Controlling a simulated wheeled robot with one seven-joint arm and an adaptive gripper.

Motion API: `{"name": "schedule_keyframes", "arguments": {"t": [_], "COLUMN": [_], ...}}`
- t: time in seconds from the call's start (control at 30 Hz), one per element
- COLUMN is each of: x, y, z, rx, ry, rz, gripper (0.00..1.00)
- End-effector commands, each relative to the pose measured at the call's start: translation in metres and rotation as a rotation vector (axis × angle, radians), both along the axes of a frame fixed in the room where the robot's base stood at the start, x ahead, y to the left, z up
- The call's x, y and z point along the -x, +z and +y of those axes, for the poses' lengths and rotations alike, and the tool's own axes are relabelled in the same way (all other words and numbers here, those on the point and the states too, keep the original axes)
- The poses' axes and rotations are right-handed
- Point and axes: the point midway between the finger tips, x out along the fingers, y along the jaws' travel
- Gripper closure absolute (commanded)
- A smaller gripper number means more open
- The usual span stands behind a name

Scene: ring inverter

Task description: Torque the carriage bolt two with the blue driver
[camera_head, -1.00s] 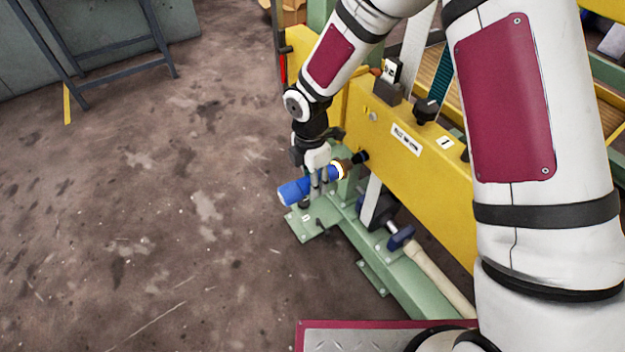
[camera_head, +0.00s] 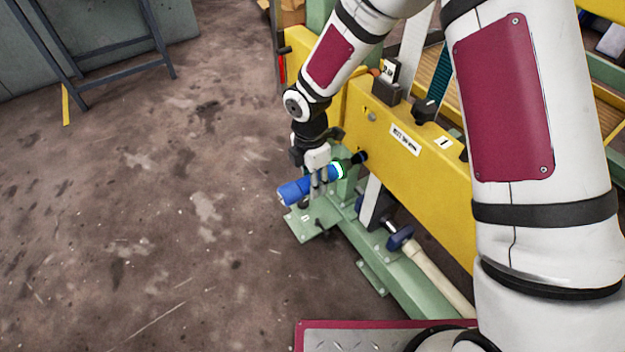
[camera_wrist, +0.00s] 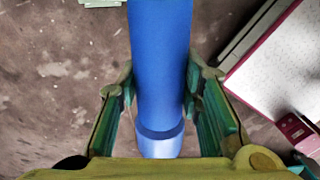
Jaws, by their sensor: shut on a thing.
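The blue driver (camera_head: 294,191) is held between the fingers of my gripper (camera_head: 318,182), beside the yellow beam (camera_head: 425,160). A ring on the driver glows pale green, and its dark front end points right and up toward the beam. A black round part (camera_head: 361,157) sits at that end against the beam's face; I cannot tell whether it is the bolt or the driver's socket. In the wrist view the blue barrel (camera_wrist: 158,65) lies between both fingers (camera_wrist: 160,95). The bolt's own head cannot be made out.
A green base frame (camera_head: 335,205) lies under the driver. A mallet (camera_head: 425,262) with a pale handle rests on it. Black knobs (camera_head: 426,109) and labels sit on the beam. The floor (camera_head: 180,230) at left is clear; a grey metal stand (camera_head: 110,50) is at the far left.

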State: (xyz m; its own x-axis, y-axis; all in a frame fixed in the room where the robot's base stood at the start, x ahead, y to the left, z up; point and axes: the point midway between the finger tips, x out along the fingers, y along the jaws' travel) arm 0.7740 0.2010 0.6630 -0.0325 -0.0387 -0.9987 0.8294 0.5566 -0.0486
Motion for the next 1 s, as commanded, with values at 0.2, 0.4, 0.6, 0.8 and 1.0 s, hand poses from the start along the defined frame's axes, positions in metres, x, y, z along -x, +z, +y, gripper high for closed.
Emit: {"name": "schedule_keyframes", "arguments": {"t": [0.2, 0.4, 0.6, 0.8, 1.0], "x": [-0.001, 0.005, 0.011, 0.017, 0.022], "y": [0.001, 0.001, 0.001, 0.001, 0.001], "z": [0.000, 0.009, 0.018, 0.026, 0.034], "rx": [0.003, 0.003, 0.001, 0.000, 0.000], "ry": [-0.002, -0.001, 0.001, 0.000, 0.001], "rz": [-0.003, -0.003, -0.002, -0.001, -0.001], "gripper": [1.00, 1.00, 1.00, 1.00, 1.00]}}
